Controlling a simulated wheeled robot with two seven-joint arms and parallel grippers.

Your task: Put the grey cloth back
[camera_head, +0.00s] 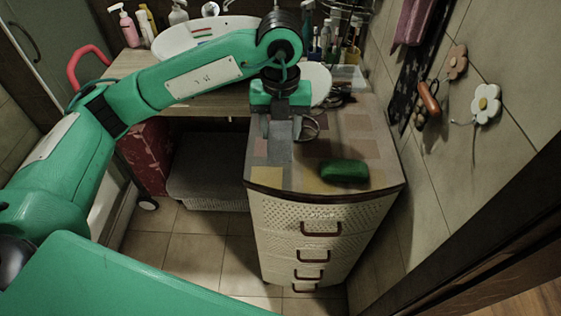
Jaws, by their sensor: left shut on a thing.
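My left gripper (281,122) hangs over the left part of the drawer cabinet top (325,145), fingers pointing down. It is shut on the grey cloth (280,150), a small pale grey piece below the fingers. The cloth is partly hidden by the gripper, and I cannot tell whether its lower end touches the patchwork top. My right gripper is not in view.
A dark green block (344,171) lies near the cabinet's front edge. A round metal item (309,127) sits just right of the gripper. A basin (205,34) and bottles stand behind. Flower hooks (486,104) hang on the right wall.

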